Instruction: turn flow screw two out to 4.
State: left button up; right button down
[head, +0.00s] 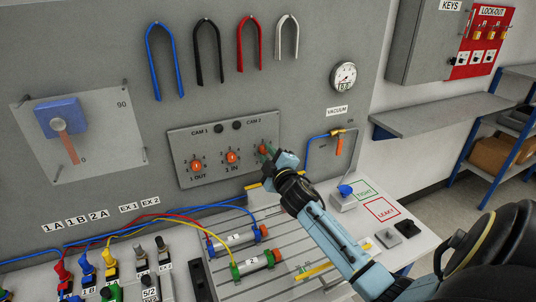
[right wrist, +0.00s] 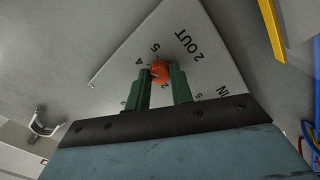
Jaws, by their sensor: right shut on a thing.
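The grey screw plate (head: 212,172) on the panel carries orange flow screws in a row. The 1 OUT screw (head: 197,166) and the 1 IN screw (head: 232,157) are in plain view. The third orange screw, flow screw two out (head: 263,149), is partly covered by my right gripper (head: 268,153). In the right wrist view, this orange screw (right wrist: 160,72) sits between the green fingertips beside the label 2 OUT. The right gripper (right wrist: 161,82) is shut on it. Scale numbers, including 4 and 5, show around it; its exact setting is too small to read. My left gripper is out of view.
A blue hose and valve (head: 337,140) hang right of the plate. Below lie a slotted bench (head: 240,215) with two cylinders and colored plugs (head: 90,270) at left. A gauge (head: 343,77) and hanging colored forks (head: 206,52) are above.

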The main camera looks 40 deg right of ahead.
jog(key=shift+n, duration=0.3)
jog(key=c, duration=1.2)
grip_release()
jog(key=shift+c, duration=0.2)
jog(key=v, duration=1.3)
jog(key=shift+s+b, duration=0.15)
jog(key=shift+b, duration=0.25)
